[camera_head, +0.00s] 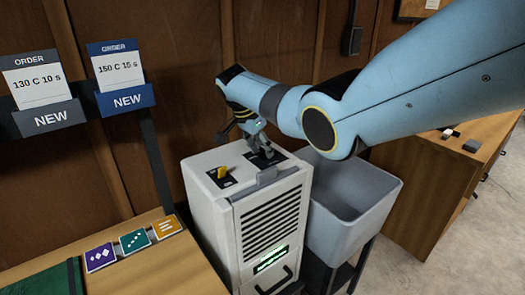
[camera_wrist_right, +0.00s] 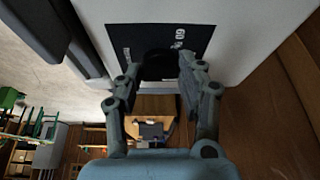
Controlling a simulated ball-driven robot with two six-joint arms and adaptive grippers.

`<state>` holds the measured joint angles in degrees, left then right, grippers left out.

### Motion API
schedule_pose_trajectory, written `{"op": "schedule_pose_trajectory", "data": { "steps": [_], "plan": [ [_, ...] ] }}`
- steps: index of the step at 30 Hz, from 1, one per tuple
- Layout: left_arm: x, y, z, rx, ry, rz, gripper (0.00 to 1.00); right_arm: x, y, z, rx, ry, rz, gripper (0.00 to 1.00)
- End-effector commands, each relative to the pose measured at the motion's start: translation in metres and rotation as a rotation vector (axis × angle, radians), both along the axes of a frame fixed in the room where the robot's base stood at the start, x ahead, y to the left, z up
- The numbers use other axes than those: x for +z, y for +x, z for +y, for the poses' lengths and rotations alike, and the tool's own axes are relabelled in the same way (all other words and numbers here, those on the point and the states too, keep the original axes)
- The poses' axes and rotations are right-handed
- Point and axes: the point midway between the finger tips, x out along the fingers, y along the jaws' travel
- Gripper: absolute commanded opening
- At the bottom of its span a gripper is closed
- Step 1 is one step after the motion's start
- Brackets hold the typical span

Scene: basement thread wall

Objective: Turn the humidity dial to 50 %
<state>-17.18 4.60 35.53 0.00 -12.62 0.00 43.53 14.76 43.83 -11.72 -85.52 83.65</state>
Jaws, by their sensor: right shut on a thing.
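The humidity dial (camera_wrist_right: 158,66) is a dark round knob on a black plate (camera_wrist_right: 190,35) with white markings; a "60" appears to be readable beside it. In the head view the plate lies on top of a pale grey cabinet (camera_head: 202,168). My right gripper (camera_head: 262,152) reaches down onto this plate and hides most of the dial. In the wrist view its two fingers (camera_wrist_right: 158,75) are closed on the dial's sides. The dial's pointer and exact setting cannot be made out. My left gripper is in neither view.
A yellow switch (camera_head: 221,173) sits on another black plate left of my gripper. The cabinet front has a vent (camera_head: 270,222) and a small green display (camera_head: 270,260), too small to read. A grey bin (camera_head: 352,200) stands to the right, and a wooden bench (camera_head: 160,262) to the left.

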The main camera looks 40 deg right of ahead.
Motion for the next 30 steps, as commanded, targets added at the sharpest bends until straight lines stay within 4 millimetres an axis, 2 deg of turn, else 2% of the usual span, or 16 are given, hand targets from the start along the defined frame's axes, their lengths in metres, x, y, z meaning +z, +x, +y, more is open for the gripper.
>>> {"op": "schedule_pose_trajectory", "data": {
  "steps": [20, 21, 26, 30],
  "plan": [
    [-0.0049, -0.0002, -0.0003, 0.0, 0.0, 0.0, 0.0, 0.001, 0.0014, -0.0004, -0.059, -0.001, -0.002, 0.06],
    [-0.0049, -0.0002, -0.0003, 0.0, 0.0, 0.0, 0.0, 0.001, 0.0014, -0.0003, -0.059, 0.0, -0.002, 0.42],
    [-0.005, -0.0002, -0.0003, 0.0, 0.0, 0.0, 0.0, 0.0007, 0.0012, -0.0003, -0.059, 0.0, -0.002, 0.62],
    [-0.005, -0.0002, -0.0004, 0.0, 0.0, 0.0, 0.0, 0.0004, 0.001, -0.0002, -0.058, 0.0, 0.0, 0.62]
  ]
}}
